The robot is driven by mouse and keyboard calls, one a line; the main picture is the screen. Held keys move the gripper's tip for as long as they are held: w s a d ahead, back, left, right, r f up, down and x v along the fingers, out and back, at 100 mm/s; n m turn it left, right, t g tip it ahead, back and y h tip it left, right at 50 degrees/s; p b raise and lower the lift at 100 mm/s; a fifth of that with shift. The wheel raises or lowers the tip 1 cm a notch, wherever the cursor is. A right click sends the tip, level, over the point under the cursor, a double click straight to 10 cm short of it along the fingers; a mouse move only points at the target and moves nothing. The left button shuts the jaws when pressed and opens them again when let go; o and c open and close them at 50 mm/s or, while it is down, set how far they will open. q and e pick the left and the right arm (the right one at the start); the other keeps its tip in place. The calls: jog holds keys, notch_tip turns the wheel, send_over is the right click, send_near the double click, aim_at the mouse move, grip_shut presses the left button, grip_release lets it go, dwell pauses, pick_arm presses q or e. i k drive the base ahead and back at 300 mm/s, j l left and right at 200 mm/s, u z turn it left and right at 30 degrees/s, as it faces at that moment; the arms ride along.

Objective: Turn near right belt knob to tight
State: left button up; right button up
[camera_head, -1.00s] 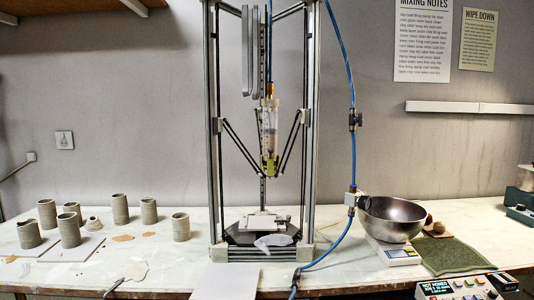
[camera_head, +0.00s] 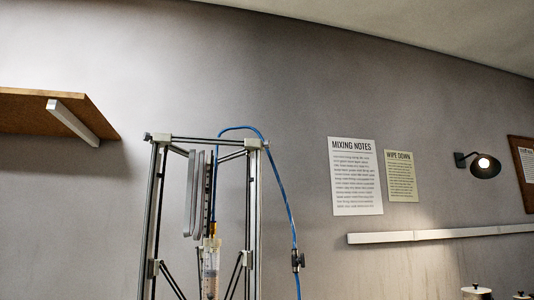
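The upper part of the delta clay printer (camera_head: 157,200) stands left of centre, with metal posts and a top frame. Two long grey strips (camera_head: 195,195) hang side by side inside it. A clear syringe (camera_head: 210,270) hangs below them, cut off by the bottom edge. A blue hose (camera_head: 281,190) arcs over the top and runs down the right side through a dark valve (camera_head: 298,260). I cannot make out a belt knob or its setting. Neither of my grippers is in view.
A wooden shelf (camera_head: 50,115) juts from the wall at upper left. Two paper notices (camera_head: 357,177) and a lit wall lamp (camera_head: 484,165) are at right, above a white rail (camera_head: 440,235). Pale lidded containers (camera_head: 476,293) show at the bottom right.

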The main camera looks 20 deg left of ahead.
aim_at(267, 145)
jog(key=i+l+u, duration=0.1)
jog(key=i+l, duration=0.15)
jog(key=i, duration=0.25)
jog(key=i+l+u, duration=0.1)
jog(key=i+l, duration=0.2)
jog(key=i, duration=0.15)
jog(key=u, duration=1.4)
